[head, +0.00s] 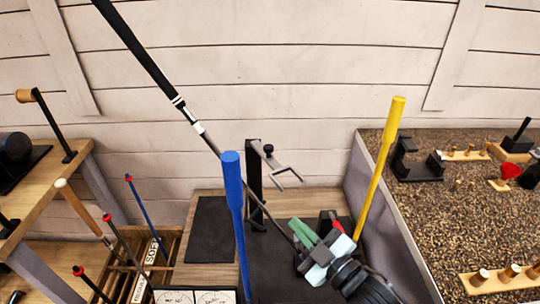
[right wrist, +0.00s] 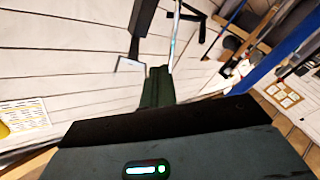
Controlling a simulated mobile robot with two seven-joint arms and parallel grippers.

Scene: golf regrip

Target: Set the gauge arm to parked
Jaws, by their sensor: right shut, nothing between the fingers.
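The gauge arm (head: 285,172) is a thin grey forked piece sticking out to the right from the top of a black post (head: 254,185) on the bench. It slopes down to the right. In the right wrist view, the grey fork (right wrist: 130,63) hangs by the black post (right wrist: 143,17), ahead and left of the fingers. My right gripper (head: 304,234) has green fingers and is shut and empty. It is below and slightly right of the gauge arm, apart from it in the picture. My left gripper is not in view.
A golf club (head: 150,65) leans up past the post, its lower end hidden near my right gripper. A blue rod (head: 235,215) and a yellow rod (head: 380,165) stand upright either side. A granular brown surface (head: 440,220) with small fittings lies right. A club rack (head: 135,285) is at left.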

